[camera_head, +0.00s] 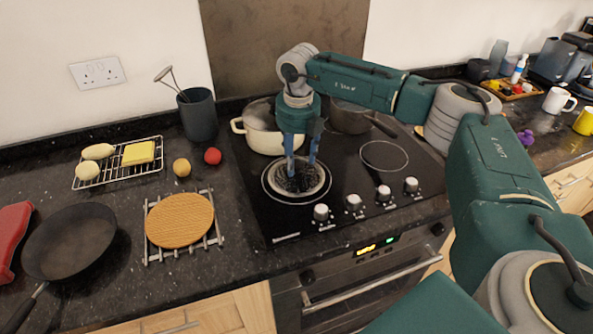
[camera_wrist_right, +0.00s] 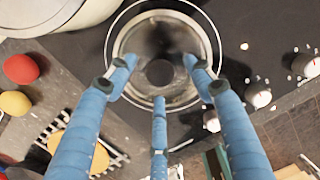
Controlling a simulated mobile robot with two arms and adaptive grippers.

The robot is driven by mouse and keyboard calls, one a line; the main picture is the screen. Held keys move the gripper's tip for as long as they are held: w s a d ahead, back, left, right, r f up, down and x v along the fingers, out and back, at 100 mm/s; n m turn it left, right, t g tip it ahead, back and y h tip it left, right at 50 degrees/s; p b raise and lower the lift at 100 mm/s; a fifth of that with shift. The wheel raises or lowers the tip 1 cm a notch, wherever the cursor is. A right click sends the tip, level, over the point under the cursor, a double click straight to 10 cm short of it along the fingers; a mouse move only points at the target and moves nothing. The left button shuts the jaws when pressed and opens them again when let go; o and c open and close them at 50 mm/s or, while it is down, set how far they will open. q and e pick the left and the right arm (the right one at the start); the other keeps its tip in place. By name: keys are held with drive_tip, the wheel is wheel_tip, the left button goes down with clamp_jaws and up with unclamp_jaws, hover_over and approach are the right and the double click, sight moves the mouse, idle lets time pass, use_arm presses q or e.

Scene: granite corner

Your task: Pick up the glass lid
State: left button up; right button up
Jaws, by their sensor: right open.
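The glass lid (camera_head: 298,187) lies flat on the front left burner of the black hob. In the right wrist view its metal rim and dark central knob (camera_wrist_right: 160,72) show below the fingers. My right gripper (camera_head: 301,167) points down directly above the lid, its blue fingers spread. In the wrist view the three open fingers (camera_wrist_right: 160,90) surround the knob from above, with nothing held. Whether the fingertips touch the lid cannot be told. My left gripper is not in view.
A cream pot (camera_head: 252,132) stands just behind the lid, and a dark pan (camera_head: 348,118) stands behind to the right. Hob knobs (camera_head: 354,202) line the front right. A round trivet (camera_head: 180,220) and a frying pan (camera_head: 70,240) lie left. The right front burner (camera_head: 384,156) is bare.

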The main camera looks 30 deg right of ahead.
drive_tip(key=shift+w+f, duration=0.1)
drive_tip(key=shift+f, duration=0.55)
clamp_jaws()
drive_tip(key=shift+r, duration=0.1)
